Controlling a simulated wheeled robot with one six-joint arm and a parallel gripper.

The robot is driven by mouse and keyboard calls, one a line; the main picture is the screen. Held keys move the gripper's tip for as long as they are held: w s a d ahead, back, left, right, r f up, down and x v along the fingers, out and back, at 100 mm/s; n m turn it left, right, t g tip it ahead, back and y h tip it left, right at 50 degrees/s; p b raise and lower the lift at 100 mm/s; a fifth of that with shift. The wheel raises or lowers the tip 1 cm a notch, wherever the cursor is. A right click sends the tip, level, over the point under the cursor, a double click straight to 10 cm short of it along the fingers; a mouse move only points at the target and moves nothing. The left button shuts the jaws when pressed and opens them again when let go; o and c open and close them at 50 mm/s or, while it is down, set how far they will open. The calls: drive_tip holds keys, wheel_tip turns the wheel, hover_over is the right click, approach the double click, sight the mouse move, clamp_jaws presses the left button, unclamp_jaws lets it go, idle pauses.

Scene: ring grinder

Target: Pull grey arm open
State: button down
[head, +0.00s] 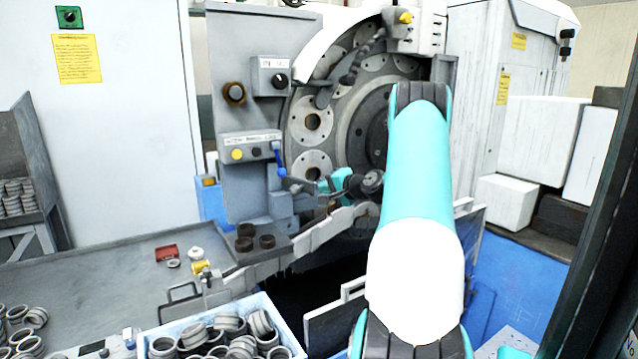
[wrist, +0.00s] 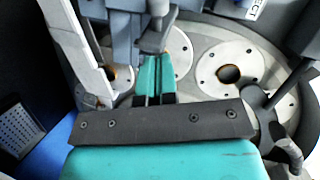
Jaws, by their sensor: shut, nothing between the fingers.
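A short grey arm (head: 295,186) juts from the machine's grey housing, below a blue lever (head: 279,158). In the wrist view a grey arm part (wrist: 153,38) lies just ahead of my fingertips. My gripper (head: 322,187) points left in the head view, in front of the machine's round face. Its teal fingers (wrist: 154,75) are together with nothing between them. The fingertips are very close to the grey arm; I cannot tell whether they touch it. My wrist hides part of the round face.
A curved dark grey arm (head: 322,91) crosses the discs higher up; it shows at right in the wrist view (wrist: 268,115). A pale chute (head: 325,229) runs below my gripper. A blue crate (head: 272,308) of metal rings stands in front of the grey table (head: 110,275).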

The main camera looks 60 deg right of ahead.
sight(299, 187)
drive_tip(key=p+x, duration=0.2)
drive_tip(key=x, duration=0.5)
drive_tip(key=shift+w+a+r+p, duration=0.1)
drive_tip(key=shift+w+p, duration=0.05)
drive_tip(key=shift+p, duration=0.25)
drive_tip(key=shift+w+f, duration=0.25)
drive_tip(key=shift+w, duration=0.2)
